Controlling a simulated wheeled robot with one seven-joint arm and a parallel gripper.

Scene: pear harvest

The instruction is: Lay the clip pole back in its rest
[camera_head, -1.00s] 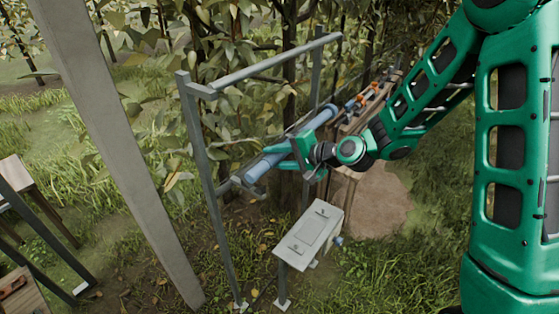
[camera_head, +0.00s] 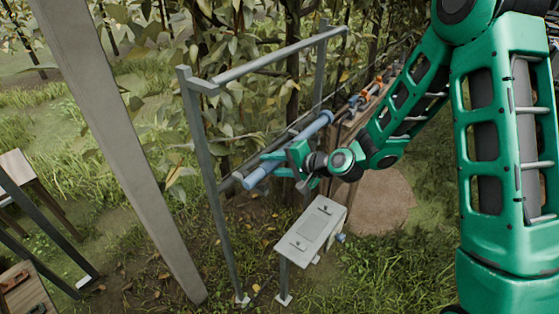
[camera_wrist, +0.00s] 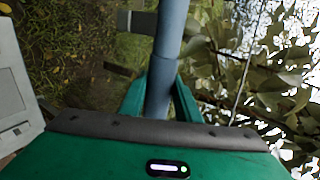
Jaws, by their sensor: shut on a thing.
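The clip pole is a long blue-grey tube (camera_head: 316,125) inside the grey metal frame. It slants from near the left post toward the back right. My gripper (camera_head: 277,164) is shut around it near its near end. In the wrist view the pole (camera_wrist: 172,28) runs away between my two green fingers (camera_wrist: 160,98). A dark rail (camera_head: 226,184) of the frame lies close behind and below the pole. Grey bracket pieces (camera_wrist: 143,22) show beside the pole in the wrist view. I cannot tell whether the pole touches the rest.
A grey box on a post (camera_head: 311,232) stands in front of the frame. A wooden bench with orange-handled things (camera_head: 365,98) is at the back right. Leafy branches (camera_head: 150,100) hang behind the frame. A thick slanting post (camera_head: 110,130) stands at left.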

